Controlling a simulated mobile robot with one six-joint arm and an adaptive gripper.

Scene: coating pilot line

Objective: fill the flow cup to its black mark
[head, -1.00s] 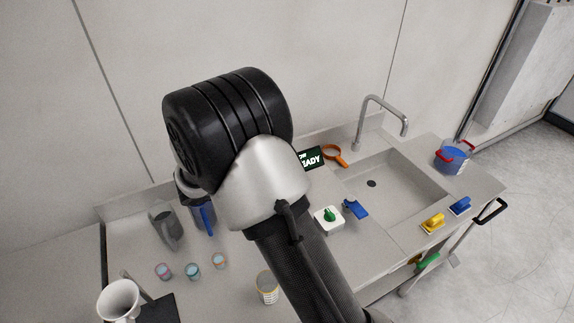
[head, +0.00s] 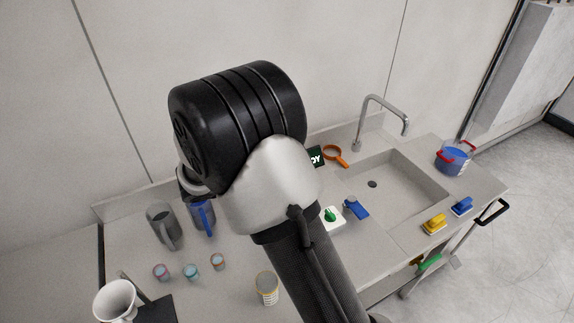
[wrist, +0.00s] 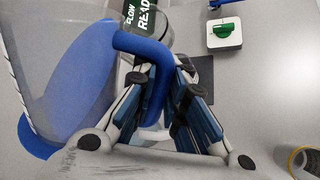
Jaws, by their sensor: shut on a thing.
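A clear jug with a blue handle and blue base (wrist: 78,85) fills the left of the wrist view. My gripper (wrist: 163,82) is shut on its blue handle, with a padded finger on each side. The jug (head: 202,219) also shows in the head view, upright on the bench and partly behind my arm. A white cup (head: 116,299) beside a dark stand is at the bottom left and may be the flow cup; no black mark is legible. My gripper is hidden behind my arm in the head view.
A grey jug (head: 161,226) stands left of the blue one. Several small cups (head: 191,271) and a yellow-rimmed graduated beaker (head: 267,289) stand in front. A green-knobbed white box (head: 332,216), sink (head: 395,180) and tap (head: 372,105) lie right. A display (wrist: 143,15) reads "FLOW READY".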

